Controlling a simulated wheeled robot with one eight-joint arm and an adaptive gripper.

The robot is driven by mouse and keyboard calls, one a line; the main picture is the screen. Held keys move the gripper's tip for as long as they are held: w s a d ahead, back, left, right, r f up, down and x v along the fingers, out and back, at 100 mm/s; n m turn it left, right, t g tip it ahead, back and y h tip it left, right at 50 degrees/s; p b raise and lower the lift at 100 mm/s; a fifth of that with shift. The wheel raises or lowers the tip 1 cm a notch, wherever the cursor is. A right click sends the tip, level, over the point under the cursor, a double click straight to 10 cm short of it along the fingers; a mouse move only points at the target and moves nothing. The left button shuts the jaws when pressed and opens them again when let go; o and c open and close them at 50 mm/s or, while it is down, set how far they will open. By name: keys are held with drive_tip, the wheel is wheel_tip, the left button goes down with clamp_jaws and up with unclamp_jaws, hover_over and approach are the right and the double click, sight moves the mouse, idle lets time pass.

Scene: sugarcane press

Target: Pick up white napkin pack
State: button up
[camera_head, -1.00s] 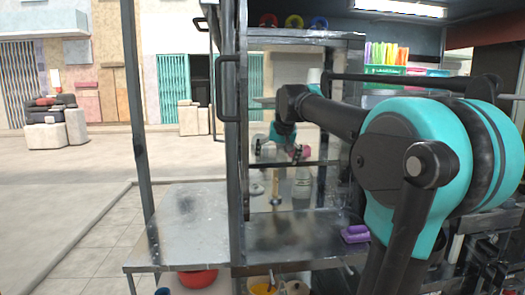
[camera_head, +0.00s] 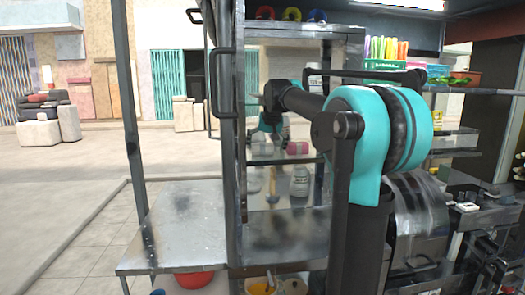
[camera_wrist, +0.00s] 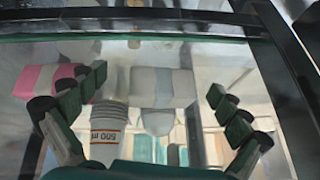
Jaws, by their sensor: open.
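A whitish block that looks like the white napkin pack (camera_wrist: 170,82) lies ahead in the wrist view, between the fingertips of my gripper (camera_wrist: 158,97) in the picture. My gripper is open with its fingers wide apart, and nothing is held. A pink and white pack (camera_wrist: 48,79) lies left of it, partly behind the left finger. The pink pack also shows on the glass shelf in the head view (camera_head: 297,148). There the white pack cannot be made out clearly near my gripper.
A dark frame bar (camera_wrist: 285,90) runs along the right. In the head view a dark post (camera_head: 228,150) stands left of the shelf, and a metal counter (camera_head: 180,230) is largely clear.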

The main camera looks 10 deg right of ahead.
sight(263, 145)
drive_tip(key=w, duration=0.3)
drive_tip(key=shift+w+a, duration=0.15)
drive_tip(key=shift+w, duration=0.25)
drive_tip(key=shift+w+f, duration=0.2)
drive_tip(key=shift+f, duration=0.3)
drive_tip(key=shift+c, duration=0.5)
drive_tip(key=c, duration=1)
drive_tip(key=shift+c, duration=0.2)
